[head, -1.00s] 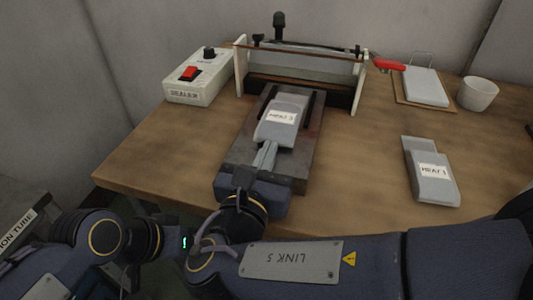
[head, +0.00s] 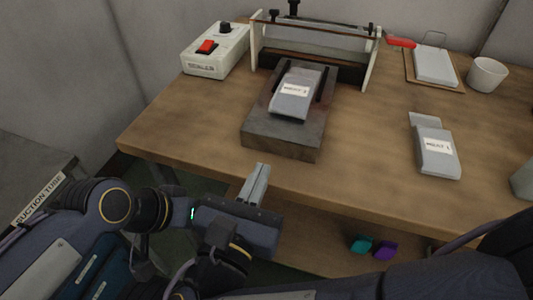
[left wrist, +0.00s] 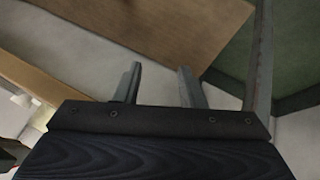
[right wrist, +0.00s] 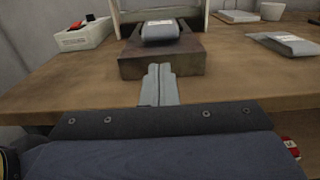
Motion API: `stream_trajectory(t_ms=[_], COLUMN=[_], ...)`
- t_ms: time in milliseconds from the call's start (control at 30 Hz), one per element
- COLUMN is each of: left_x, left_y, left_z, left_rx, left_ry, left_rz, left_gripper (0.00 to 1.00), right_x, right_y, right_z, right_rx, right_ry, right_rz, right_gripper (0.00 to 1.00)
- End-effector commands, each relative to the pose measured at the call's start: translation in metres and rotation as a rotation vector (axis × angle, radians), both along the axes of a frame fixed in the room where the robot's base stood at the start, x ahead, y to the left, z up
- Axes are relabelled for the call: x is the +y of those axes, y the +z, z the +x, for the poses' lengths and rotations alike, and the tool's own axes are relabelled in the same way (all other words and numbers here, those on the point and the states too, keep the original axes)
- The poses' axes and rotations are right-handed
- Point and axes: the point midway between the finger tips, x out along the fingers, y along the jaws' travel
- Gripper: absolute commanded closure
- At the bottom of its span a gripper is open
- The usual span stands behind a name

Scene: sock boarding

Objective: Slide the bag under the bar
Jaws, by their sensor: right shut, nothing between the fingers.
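A grey bag with a white label (head: 297,103) lies flat on a dark metal block (head: 283,141), between two black rails. It also shows in the right wrist view (right wrist: 160,34). The sealer's bar (head: 312,31) spans two white uprights behind the block. The bag's far end points toward the bar; I cannot tell whether any of it is under the bar. My right gripper (head: 262,168) is shut and empty, in front of the block and apart from the bag. My left gripper (left wrist: 160,88) is open and empty in its wrist view, and is not seen in the head view.
A white sealer box (head: 215,50) with a red switch stands left of the bar. A second grey bag (head: 437,155) lies to the right. A board (head: 410,78), a white cup (head: 487,74) and a red-handled tool (head: 401,42) are at the back right. Wood between block and second bag is clear.

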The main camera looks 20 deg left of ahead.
Motion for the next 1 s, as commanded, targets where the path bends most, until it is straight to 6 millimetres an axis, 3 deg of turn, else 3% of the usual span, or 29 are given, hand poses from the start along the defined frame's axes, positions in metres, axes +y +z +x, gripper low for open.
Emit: stream_trajectory(t_ms=[400, 667, 767, 867, 1000], left_x=[0.0, 0.0, 0.0, -0.001, -0.002], left_y=[0.001, 0.005, 0.015, 0.034, 0.066], left_z=[0.0, 0.001, 0.005, 0.012, 0.027], left_rx=[0.0, 0.003, 0.014, 0.036, 0.084], left_ry=[0.0, -0.002, -0.011, -0.027, -0.054], left_rz=[0.0, -0.002, -0.008, -0.019, -0.033], left_gripper=[0.62, 0.28, 0.15, 0.07, 0.07], right_x=[0.0, -0.005, -0.024, -0.06, -0.136], right_y=[0.0, 0.003, 0.01, 0.018, 0.024], right_z=[-0.009, -0.005, 0.009, 0.03, 0.055], right_rx=[0.0, 0.013, 0.06, 0.153, 0.329], right_ry=[0.0, -0.016, -0.074, -0.184, -0.426], right_rz=[0.0, 0.011, 0.054, 0.146, 0.369], right_gripper=[1.0, 1.0, 1.0, 1.0, 1.0])
